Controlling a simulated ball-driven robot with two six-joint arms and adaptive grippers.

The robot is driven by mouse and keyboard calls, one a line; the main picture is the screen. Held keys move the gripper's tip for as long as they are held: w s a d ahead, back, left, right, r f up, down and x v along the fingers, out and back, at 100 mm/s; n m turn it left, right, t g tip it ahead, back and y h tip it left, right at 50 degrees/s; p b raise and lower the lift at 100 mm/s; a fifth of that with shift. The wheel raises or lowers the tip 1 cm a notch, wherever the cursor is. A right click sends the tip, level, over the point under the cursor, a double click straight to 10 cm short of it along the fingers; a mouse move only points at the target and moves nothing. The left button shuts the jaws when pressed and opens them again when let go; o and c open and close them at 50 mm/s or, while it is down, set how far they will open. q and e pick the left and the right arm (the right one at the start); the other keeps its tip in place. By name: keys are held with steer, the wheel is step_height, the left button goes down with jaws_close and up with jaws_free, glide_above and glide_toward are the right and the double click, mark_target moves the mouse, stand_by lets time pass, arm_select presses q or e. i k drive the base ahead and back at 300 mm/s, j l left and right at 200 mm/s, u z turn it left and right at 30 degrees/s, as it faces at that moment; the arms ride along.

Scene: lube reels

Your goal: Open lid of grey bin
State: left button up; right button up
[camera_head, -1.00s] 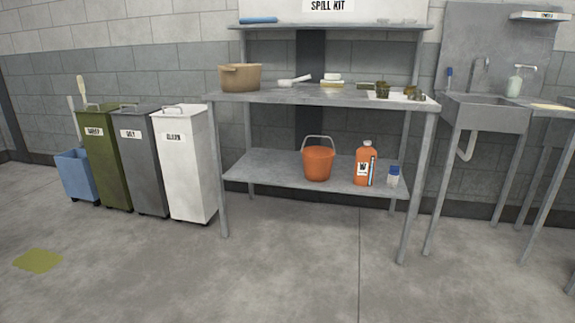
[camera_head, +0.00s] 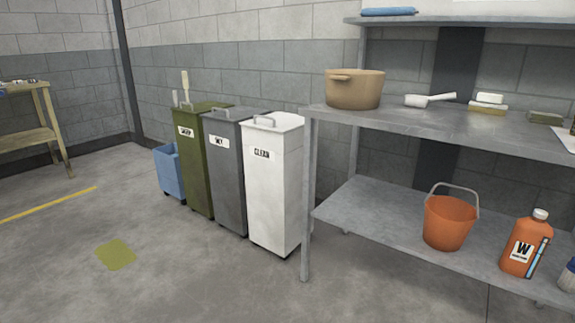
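The grey bin (camera_head: 225,185) stands on the floor between the green bin (camera_head: 195,160) and the white bin (camera_head: 274,190). It is tall and narrow, with a white label on its upper front that is hard to read. Its grey lid (camera_head: 232,115) is shut and has a small handle (camera_head: 221,113) on top, near the front. The white bin carries a label reading "CLEAN". Neither of my grippers is in view.
A metal workbench (camera_head: 440,133) with a lower shelf stands right of the bins. It holds a tan pot (camera_head: 354,89), an orange bucket (camera_head: 450,221) and an orange bottle (camera_head: 524,246). A blue bucket (camera_head: 170,172) stands left. The floor before the bins is open, with a yellow-green patch (camera_head: 116,254).

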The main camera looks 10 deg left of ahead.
mark_target(236, 114)
steer(key=i+j+u, duration=0.25)
steer(key=i, duration=0.45)
steer(key=i+u, duration=0.25)
steer(key=i, duration=0.45)
